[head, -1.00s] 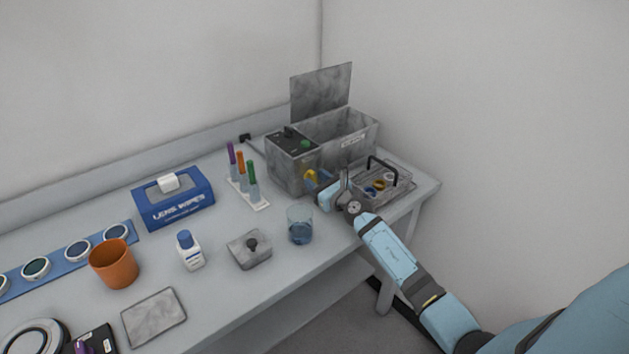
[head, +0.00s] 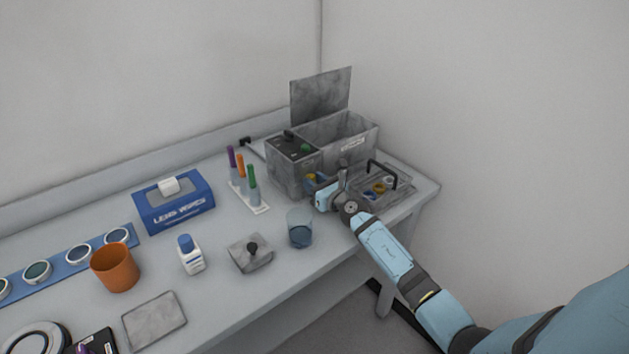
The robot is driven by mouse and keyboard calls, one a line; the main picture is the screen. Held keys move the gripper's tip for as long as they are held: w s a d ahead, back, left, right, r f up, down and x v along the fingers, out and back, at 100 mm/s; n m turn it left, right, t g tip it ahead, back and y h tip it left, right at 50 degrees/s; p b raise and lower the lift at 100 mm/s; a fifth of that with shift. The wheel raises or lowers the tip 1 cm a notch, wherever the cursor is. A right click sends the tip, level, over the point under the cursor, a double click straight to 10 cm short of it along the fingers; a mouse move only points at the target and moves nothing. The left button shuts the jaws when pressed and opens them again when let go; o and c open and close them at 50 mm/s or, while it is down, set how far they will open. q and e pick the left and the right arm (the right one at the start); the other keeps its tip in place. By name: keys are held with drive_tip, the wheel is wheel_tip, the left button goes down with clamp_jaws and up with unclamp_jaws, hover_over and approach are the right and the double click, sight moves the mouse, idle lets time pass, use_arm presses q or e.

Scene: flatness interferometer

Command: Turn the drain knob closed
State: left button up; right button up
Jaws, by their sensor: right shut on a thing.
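The grey metal cleaner tank (head: 290,178) stands at the back right of the bench with its lid raised. My right gripper (head: 315,182) reaches in from the right and is shut on the drain knob. The knob's exact angle is too small and covered to read. My left gripper is not in view.
A wire basket (head: 398,187) with small coloured rings sits right beside my right wrist. A glass beaker (head: 299,230) stands in front of it. A tube rack (head: 262,209), a lens wipes box (head: 175,204) and a white bottle (head: 190,255) stand further left.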

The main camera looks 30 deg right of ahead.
drive_tip(key=o, duration=0.6)
drive_tip(key=s, duration=0.9)
drive_tip(key=s+d+p, duration=0.1)
drive_tip(key=s, duration=0.4)
drive_tip(key=shift+w, duration=0.1)
